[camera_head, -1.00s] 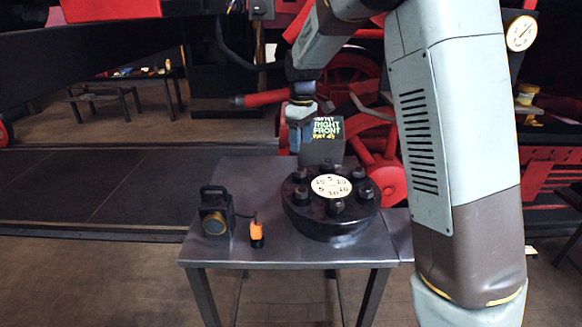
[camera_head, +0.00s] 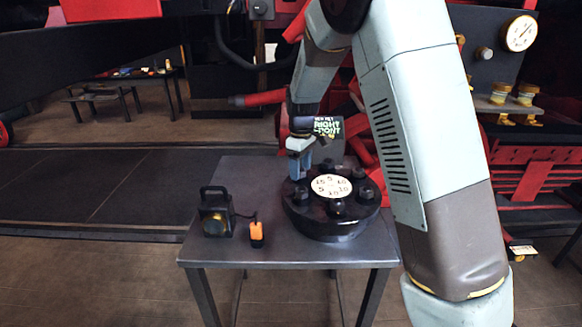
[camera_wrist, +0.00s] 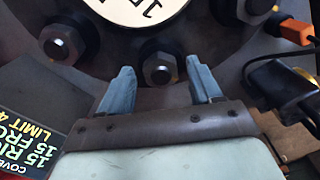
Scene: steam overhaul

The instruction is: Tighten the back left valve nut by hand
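The dark round valve cover (camera_head: 330,228) sits on the metal table, with a pale numbered dial (camera_head: 331,186) in its middle and a ring of dark hex nuts around it. My gripper (camera_head: 297,172) is over the cover's back left edge, pointing down, and hides the back left nut in the head view. In the wrist view my gripper (camera_wrist: 159,72) is open and empty. The back left nut (camera_wrist: 160,68) lies in line between the fingertips, with a gap on each side. I cannot tell whether the tips are level with the nut. Neighbouring nuts (camera_wrist: 63,44) stand on either side.
A black lamp (camera_head: 214,212) and an orange-topped object (camera_head: 256,232) stand on the table (camera_head: 272,250) left of the cover.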

